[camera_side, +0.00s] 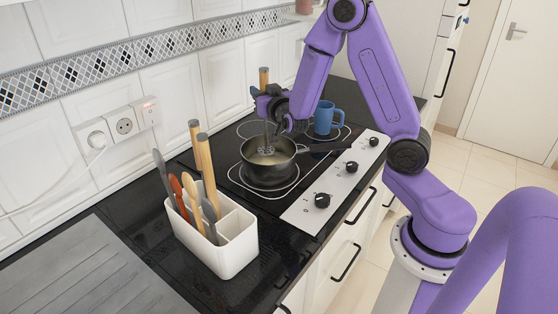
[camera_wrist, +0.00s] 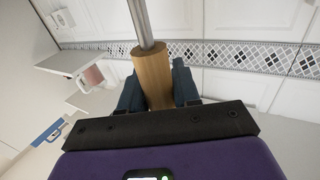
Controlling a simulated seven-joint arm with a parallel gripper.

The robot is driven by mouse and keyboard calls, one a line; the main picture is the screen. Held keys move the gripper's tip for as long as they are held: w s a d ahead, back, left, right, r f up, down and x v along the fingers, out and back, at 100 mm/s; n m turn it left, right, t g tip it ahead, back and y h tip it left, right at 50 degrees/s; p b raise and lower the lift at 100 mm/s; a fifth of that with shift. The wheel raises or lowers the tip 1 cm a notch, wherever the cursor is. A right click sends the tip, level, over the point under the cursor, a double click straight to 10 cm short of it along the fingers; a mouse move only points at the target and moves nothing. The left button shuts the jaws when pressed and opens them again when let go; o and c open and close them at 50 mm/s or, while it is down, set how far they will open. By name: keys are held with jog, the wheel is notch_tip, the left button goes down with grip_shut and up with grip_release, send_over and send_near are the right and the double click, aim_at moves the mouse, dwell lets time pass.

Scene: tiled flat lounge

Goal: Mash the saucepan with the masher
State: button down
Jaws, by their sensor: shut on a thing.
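The masher (camera_side: 267,128) has a wooden handle and a metal shaft. My gripper (camera_side: 274,105) is shut on its handle, and the wooden top sticks up above the fingers. In the wrist view the wooden handle (camera_wrist: 153,76) sits between my two dark fingers (camera_wrist: 157,88), with the metal shaft leading away. The dark saucepan (camera_side: 268,168) stands on the hob, its handle pointing right, with pale contents inside. The masher's lower end is inside the saucepan, upright, at or near the contents. I cannot tell whether it touches the bottom.
A white utensil holder (camera_side: 231,247) with several wooden and plastic tools stands front left of the hob. A blue mug (camera_side: 324,118) stands behind the saucepan's handle. Control knobs (camera_side: 322,200) line the hob's right edge. The tiled wall (camera_side: 172,95) runs close behind.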

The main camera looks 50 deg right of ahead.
notch_tip(320, 180, up, 11)
dwell(0.9)
jog(key=shift+f, duration=0.15)
